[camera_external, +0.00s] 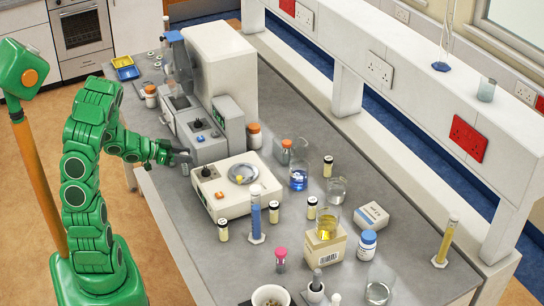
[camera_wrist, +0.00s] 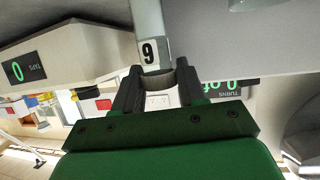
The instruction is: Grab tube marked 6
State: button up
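My gripper (camera_wrist: 158,82) is in the lower middle of the wrist view, with one dark finger on each side of a pale tube's (camera_wrist: 148,25) dark-rimmed end. The fingers are close to the rim; I cannot tell whether they press on it. The tube's white label (camera_wrist: 149,51) shows a black digit that looks like 9 in this picture; the room behind appears upside down, so it would be a 6 upright.
The grey machine (camera_external: 205,150) stands next to my gripper. A white balance (camera_external: 238,185) is to the right. Several small vials, a blue-liquid beaker (camera_external: 298,179) and two tall cylinders stand farther right. The grey bench top (camera_external: 185,235) is clear at front left.

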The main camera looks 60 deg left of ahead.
jog(key=c, duration=0.5)
jog(key=shift+c, duration=0.3)
jog(key=shift+r, duration=0.1)
jog(key=shift+r, duration=4.9)
